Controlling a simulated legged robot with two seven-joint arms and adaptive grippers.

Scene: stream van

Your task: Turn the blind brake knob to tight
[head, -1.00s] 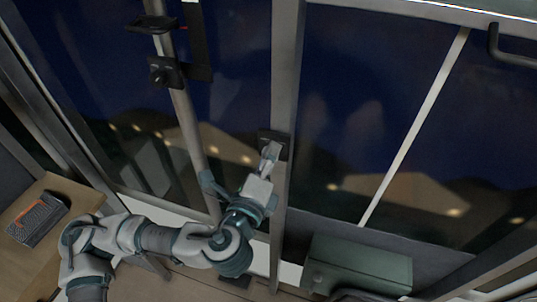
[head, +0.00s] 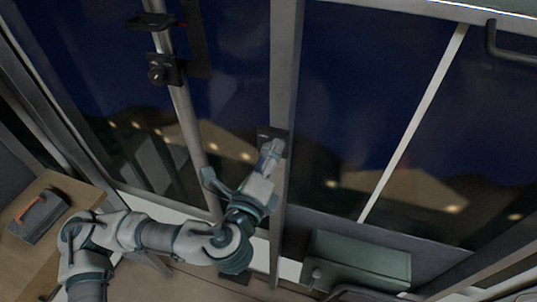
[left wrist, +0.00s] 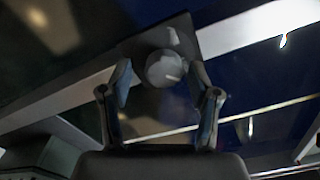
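The knob (left wrist: 165,68) is round and grey, on a dark square plate (left wrist: 128,47), in the left wrist view. A pale mark shows on the plate near the knob's far edge and a light line on its face. In the head view the plate (head: 266,132) sits on the upright post and my gripper hides the knob. My left gripper (head: 269,151) is at the plate. In the left wrist view its two fingers (left wrist: 161,72) stand apart on either side of the knob, open; contact cannot be told. My right gripper is not in view.
Another dark knob mount (head: 163,72) sits on a thinner pole at upper left, below a small black shelf (head: 152,21). A green box (head: 358,262) stands at lower right. A dark object with an orange strip (head: 40,215) lies on the wooden table (head: 20,260).

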